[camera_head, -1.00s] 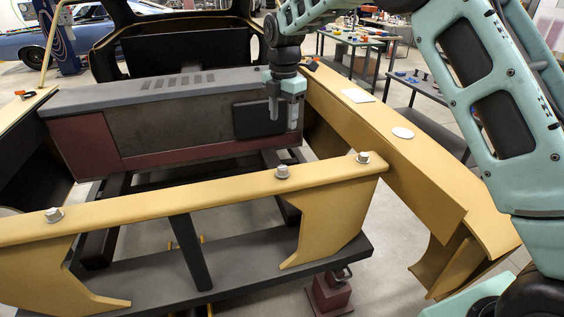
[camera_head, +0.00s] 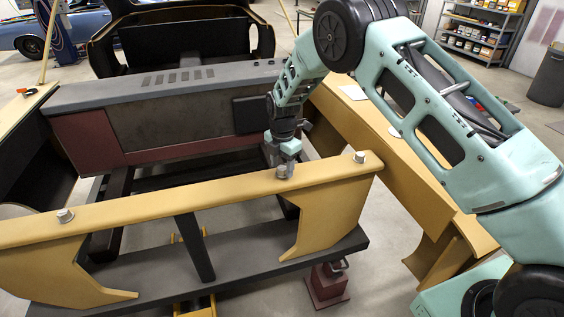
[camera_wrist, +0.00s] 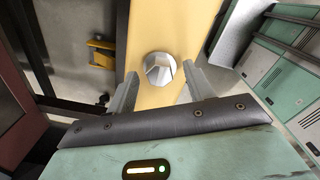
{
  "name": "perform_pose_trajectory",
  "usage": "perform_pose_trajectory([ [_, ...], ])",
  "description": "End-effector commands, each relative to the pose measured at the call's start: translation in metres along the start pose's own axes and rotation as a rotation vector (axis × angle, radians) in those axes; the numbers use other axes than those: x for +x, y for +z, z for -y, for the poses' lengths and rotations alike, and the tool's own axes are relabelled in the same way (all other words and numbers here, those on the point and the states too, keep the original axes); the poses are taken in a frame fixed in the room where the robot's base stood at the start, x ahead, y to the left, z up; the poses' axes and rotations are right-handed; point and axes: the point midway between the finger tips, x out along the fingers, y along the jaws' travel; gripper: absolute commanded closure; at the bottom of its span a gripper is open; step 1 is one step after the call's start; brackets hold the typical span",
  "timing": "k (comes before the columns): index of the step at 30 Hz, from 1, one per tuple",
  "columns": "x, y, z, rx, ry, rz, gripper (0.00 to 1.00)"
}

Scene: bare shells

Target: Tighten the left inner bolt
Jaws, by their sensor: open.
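Three silver hex bolts with washers show on the yellow crossbar (camera_head: 180,191): a left one (camera_head: 65,215), a middle one (camera_head: 283,173) and a right one (camera_head: 360,157). I cannot tell from the labels which is the left inner bolt. My gripper (camera_head: 285,164) points down at the middle bolt and partly hides it. In the wrist view my gripper (camera_wrist: 160,72) is open, its fingers on either side of the bolt head (camera_wrist: 160,68). Gaps show between fingers and bolt; I cannot tell how high above the bar the tips are.
A grey and maroon box-like block (camera_head: 160,115) stands behind the crossbar. A yellow side rail (camera_head: 385,150) runs along the right, under my arm. A dark lower beam (camera_head: 240,262) and a maroon jack stand (camera_head: 326,285) lie below. Open floor shows between the beams.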

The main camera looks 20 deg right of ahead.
Motion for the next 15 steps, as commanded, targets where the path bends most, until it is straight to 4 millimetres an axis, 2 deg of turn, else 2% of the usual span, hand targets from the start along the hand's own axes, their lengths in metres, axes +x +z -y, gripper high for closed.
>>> perform_pose_trajectory([
  [7, 0.0010, 0.0000, -0.0002, 0.000, 0.001, 0.000, 0.48],
  [8, 0.0009, 0.0000, -0.0002, 0.000, 0.001, 0.000, 0.51],
  [12, 0.0007, 0.0000, -0.0002, 0.000, 0.000, 0.000, 0.90],
  [13, 0.0007, 0.0000, -0.0002, 0.000, 0.000, 0.000, 0.93],
  [15, 0.0006, 0.0000, -0.0002, 0.000, 0.000, 0.000, 0.93],
])
